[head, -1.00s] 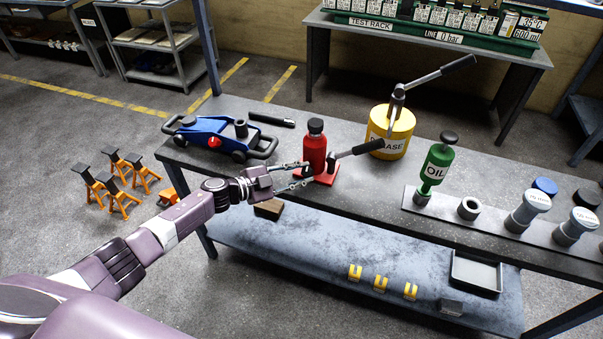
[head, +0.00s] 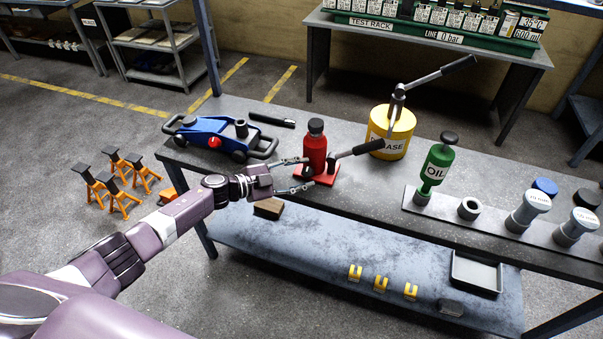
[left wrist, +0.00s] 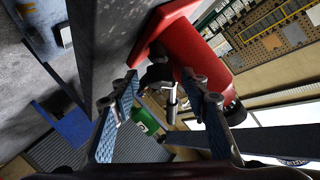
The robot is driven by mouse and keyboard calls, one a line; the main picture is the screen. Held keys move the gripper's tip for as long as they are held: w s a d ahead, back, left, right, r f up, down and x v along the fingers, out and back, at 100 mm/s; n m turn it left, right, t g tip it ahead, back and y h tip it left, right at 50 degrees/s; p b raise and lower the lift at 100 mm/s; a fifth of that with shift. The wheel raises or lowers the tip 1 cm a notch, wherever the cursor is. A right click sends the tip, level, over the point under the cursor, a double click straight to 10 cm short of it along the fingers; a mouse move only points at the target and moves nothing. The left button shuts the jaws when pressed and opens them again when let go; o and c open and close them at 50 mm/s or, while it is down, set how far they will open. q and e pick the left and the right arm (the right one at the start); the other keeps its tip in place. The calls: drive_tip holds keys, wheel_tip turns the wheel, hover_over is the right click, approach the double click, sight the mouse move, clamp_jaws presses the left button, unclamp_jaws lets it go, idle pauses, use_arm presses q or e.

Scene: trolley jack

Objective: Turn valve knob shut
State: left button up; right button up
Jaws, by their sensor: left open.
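The red bottle jack (head: 315,144) stands upright on its red base plate (head: 325,177) near the front edge of the workbench. Its black pump handle (head: 360,149) points right. My left gripper (head: 307,173) is open and empty, with its fingers reaching in from the left at the jack's foot. A small dark part, perhaps the valve knob, shows low on the jack between the fingertips. The left wrist view shows the red jack (left wrist: 185,45) tilted and the open fingers (left wrist: 160,88) short of it, with a dark part (left wrist: 157,75) between them. My right gripper is not in view.
A blue trolley jack (head: 208,134) with a red knob (head: 214,142) stands left of the bottle jack. A yellow grease pot (head: 390,135) and green oil can (head: 437,165) stand to the right.

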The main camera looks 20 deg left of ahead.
use_arm(q)
drive_tip(key=v, duration=1.2)
drive_tip(key=s+a+f+n+y, duration=0.25)
drive_tip(key=s+f, duration=0.25)
drive_tip(key=f, duration=0.5)
drive_tip(key=s+a+f+n+g+y, duration=0.1)
drive_tip(key=s+f+n+y, duration=0.25)
drive_tip(key=f, duration=0.65)
drive_tip(key=s+a+f+n+y, duration=0.25)
drive_tip(key=s+f+n, duration=0.2)
drive_tip(key=f, duration=0.55)
drive_tip(key=s+d+f+n+g, duration=0.1)
drive_tip(key=s+d+f+g, duration=0.2)
drive_tip(key=s, duration=0.9)
drive_tip(key=s+d+f+n+g+y, duration=0.1)
drive_tip(key=s+d+f+g, duration=0.2)
drive_tip(key=s+f, duration=0.6)
drive_tip(key=s+d+f+n+g, duration=0.1)
drive_tip(key=s+d+f+g, duration=0.2)
drive_tip(key=s, duration=1.3)
wheel_tip(320, 180, down, 3)
drive_tip(key=shift+s+d+r, duration=0.1)
drive_tip(key=shift+s+d, duration=0.3)
drive_tip(key=shift+d, duration=0.8)
